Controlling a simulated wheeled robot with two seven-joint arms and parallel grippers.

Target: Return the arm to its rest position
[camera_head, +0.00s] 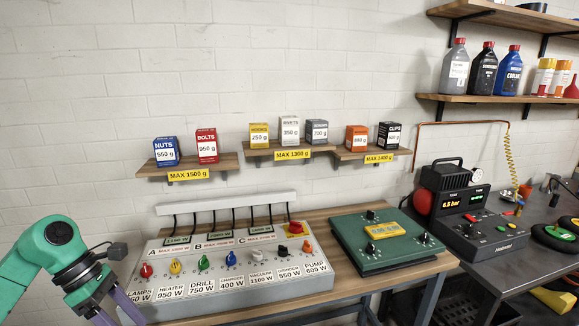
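My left arm, green with dark joints, comes in at the lower left. The two purple fingers of my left gripper (120,312) stand apart with a gap between them and point down and right. Their tips run out of the bottom edge. No held object shows between the visible parts of the fingers. The gripper is in front of the left end of a grey switch console (235,277) with coloured knobs; I cannot tell whether it touches it. My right gripper is not in view.
The wooden bench (325,272) also carries a green panel (360,258). Wall shelves above hold small labelled boxes such as the red bolts box (207,146). At right, a compressor unit (470,222) stands on a dark bench, below bottle shelves (500,98).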

